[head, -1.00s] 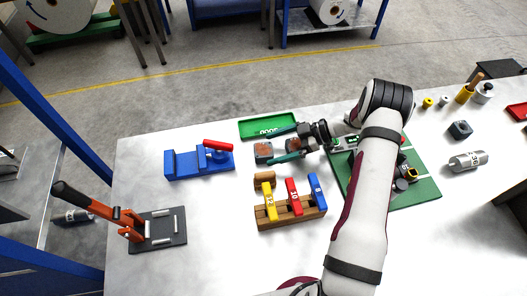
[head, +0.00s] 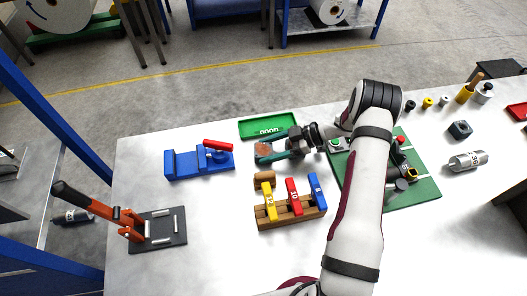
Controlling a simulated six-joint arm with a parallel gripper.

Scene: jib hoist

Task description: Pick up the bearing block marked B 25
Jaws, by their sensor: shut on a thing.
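A small grey block with a brownish top (head: 264,148) is on the table in front of the green tray. Its marking is too small to read, so I cannot tell whether it is B 25. My gripper (head: 264,153), with teal fingers, reaches in from the right and is shut on this block. I cannot tell whether the block touches the table. A second brownish patch seen earlier to its right is now hidden by my gripper.
A green tray (head: 250,131) lies just behind. A wooden rack (head: 290,215) with yellow, red and blue numbered pieces stands close in front. A blue fixture (head: 185,165) is to the left. A green board (head: 425,190) with parts lies right, partly behind my arm.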

